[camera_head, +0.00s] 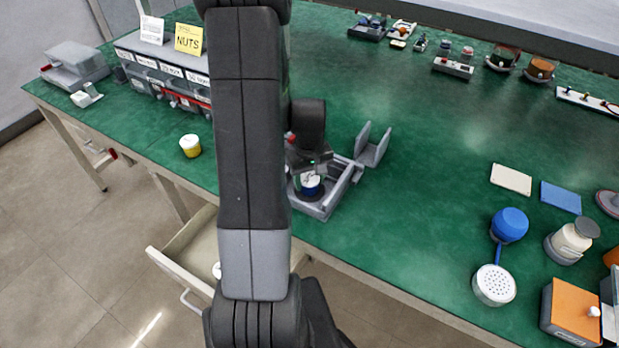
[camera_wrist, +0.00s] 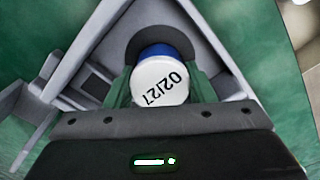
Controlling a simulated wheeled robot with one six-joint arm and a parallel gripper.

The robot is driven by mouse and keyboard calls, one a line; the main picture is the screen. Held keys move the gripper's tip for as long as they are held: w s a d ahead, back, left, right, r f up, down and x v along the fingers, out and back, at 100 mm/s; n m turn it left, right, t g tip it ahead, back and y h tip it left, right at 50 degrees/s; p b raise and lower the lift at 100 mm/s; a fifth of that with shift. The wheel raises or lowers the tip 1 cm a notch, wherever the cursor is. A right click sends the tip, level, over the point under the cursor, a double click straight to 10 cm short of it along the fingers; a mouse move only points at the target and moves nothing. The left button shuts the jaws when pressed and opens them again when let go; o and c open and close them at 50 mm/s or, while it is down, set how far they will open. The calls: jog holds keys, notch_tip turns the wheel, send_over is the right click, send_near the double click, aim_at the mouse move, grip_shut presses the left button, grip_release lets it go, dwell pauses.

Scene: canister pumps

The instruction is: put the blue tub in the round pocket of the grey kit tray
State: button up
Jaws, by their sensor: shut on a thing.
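The blue tub (camera_wrist: 163,80) has a white lid marked "02/27", and its blue side shows beyond the lid in the wrist view. My gripper (camera_head: 309,176) is shut on the tub, with one finger on each side. The grey kit tray (camera_head: 324,206) lies near the bench's front edge. Its dark round pocket (camera_wrist: 160,34) shows behind the tub, and the tub overlaps it. I cannot tell whether the tub's base is inside the pocket or just above it. The tub also shows small in the head view (camera_head: 311,189), partly hidden by my gripper.
A grey upright bracket (camera_head: 373,150) stands just right of the tray. A yellow and white tub (camera_head: 190,146) is to the left, near the labelled drawer unit (camera_head: 165,72). An open drawer (camera_head: 185,250) juts out below the bench.

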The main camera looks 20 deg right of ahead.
aim_at(310, 177)
jog(key=shift+f, duration=0.1)
jog(key=o, duration=0.6)
jog(key=shift+f, duration=0.1)
jog(key=shift+c, duration=0.2)
jog(key=o, duration=0.4)
jog(key=shift+o, duration=0.2)
notch_tip(310, 177, up, 12)
jog(key=shift+r, duration=0.25)
